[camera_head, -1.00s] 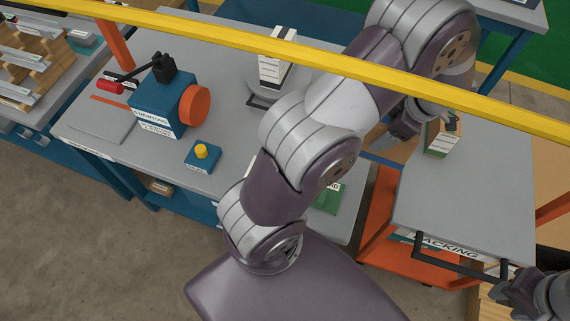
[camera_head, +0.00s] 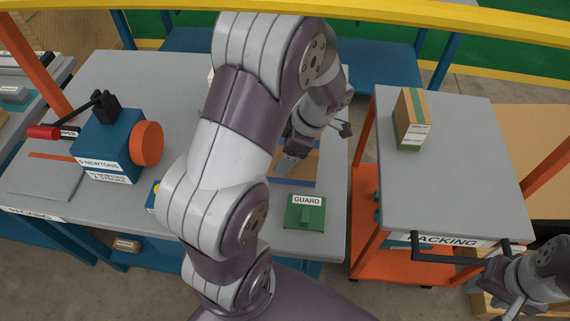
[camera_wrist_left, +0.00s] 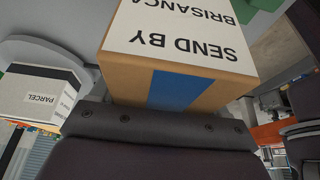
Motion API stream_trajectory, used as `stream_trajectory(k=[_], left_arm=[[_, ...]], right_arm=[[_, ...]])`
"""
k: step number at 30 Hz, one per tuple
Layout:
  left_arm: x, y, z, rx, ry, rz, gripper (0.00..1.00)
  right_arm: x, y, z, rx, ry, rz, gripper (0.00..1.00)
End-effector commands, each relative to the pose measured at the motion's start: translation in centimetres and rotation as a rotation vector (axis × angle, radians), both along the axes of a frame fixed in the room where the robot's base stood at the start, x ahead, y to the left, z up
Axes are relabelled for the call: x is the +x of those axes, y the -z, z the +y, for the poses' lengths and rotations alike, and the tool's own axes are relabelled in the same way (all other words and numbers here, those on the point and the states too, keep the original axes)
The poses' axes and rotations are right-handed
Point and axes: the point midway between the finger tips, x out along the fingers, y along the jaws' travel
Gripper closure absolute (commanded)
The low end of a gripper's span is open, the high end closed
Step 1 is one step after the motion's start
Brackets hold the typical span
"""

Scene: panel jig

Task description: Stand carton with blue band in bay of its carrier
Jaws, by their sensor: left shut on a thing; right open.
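A white PARCEL carton (camera_wrist_left: 38,92) shows in the left wrist view. My right gripper (camera_head: 500,287) is open and empty beside the cart's handle.
A carton with a green band (camera_head: 411,120) stands on the packing cart (camera_head: 450,185), whose top is otherwise clear. The main table holds a blue press (camera_head: 108,140) and a green GUARD block (camera_head: 305,212). A yellow rail (camera_head: 400,25) crosses the top.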

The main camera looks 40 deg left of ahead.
Motion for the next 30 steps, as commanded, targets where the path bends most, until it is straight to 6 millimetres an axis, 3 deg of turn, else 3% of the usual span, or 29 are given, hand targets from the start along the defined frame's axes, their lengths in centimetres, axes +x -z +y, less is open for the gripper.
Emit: stream_trajectory(k=[7,19,20,21,30], left_arm=[[-0.2,3.8,0.1,-0.001,0.002,0.004,0.73],[-0.1,4.5,0.0,-0.001,0.001,0.0,0.73],[-0.1,4.4,0.0,-0.002,0.001,0.001,0.16],[-0.1,4.3,0.0,-0.002,0.001,0.001,0.03],[-0.1,3.6,0.0,-0.002,0.001,0.001,0.0]], right_arm=[[0.0,-0.2,0.0,0.0,0.0,0.0,0.57],[0.0,0.4,0.0,0.0,0.0,0.001,0.57],[0.0,0.3,0.0,0.0,0.0,0.001,0.57],[0.0,0.2,0.0,0.0,0.0,0.001,0.57],[0.0,-0.6,0.0,0.0,0.0,0.001,0.57]])
